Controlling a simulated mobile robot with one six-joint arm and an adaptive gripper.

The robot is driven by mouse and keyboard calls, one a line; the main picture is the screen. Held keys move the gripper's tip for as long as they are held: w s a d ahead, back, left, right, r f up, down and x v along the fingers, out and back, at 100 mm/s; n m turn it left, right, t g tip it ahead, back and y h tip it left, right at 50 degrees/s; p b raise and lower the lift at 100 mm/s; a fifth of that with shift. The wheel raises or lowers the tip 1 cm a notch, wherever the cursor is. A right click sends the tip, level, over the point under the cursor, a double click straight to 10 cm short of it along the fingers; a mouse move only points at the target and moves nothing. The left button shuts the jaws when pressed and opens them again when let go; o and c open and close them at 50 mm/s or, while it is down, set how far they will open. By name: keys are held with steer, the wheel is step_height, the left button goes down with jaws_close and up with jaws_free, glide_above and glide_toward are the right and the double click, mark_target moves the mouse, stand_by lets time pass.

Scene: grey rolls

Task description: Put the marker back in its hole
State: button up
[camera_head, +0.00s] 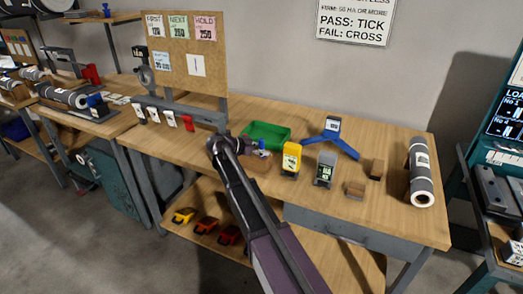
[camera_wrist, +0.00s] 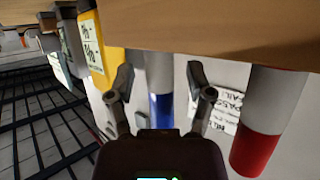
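My gripper (camera_wrist: 160,75) is open in the wrist view, with its two fingers spread. A marker with a grey body and blue end (camera_wrist: 161,108) shows between the fingers, with gaps on both sides; I cannot tell its depth. A second marker with a grey body and red end (camera_wrist: 256,148) is at the right, outside the fingers. In the head view my gripper (camera_head: 222,142) is low over the bench, left of a small brown wooden block (camera_head: 259,160). Small blue and white bits show above the block. No hole is clearly visible.
A green tray (camera_head: 268,132) lies behind the block. A yellow device (camera_head: 291,158) and grey device (camera_head: 325,168) stand to the right, beside a blue stand (camera_head: 330,140). A board (camera_head: 184,85) stands behind.

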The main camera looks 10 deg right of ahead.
mark_target(262, 139)
steer(key=shift+r, duration=0.15)
step_height(262, 139, up, 6)
steer(key=p, duration=0.6)
steer(key=shift+r+p, duration=0.25)
steer(key=shift+p, duration=0.15)
steer(key=s+a+r+m+t+h+p, duration=0.1)
steer(key=s+r+m+h+p, duration=0.2)
steer(key=r, duration=0.6)
steer(key=s+a+r+m+t+h+p, duration=0.2)
steer(key=r+m, duration=0.4)
steer(key=r, duration=0.4)
steer(key=shift+s+a+r+t+h+p, duration=0.2)
steer(key=shift+s+t+h+p, duration=0.1)
steer(key=shift+s+h+p, duration=0.75)
steer(key=shift+s, duration=0.25)
steer(key=shift+f, duration=0.1)
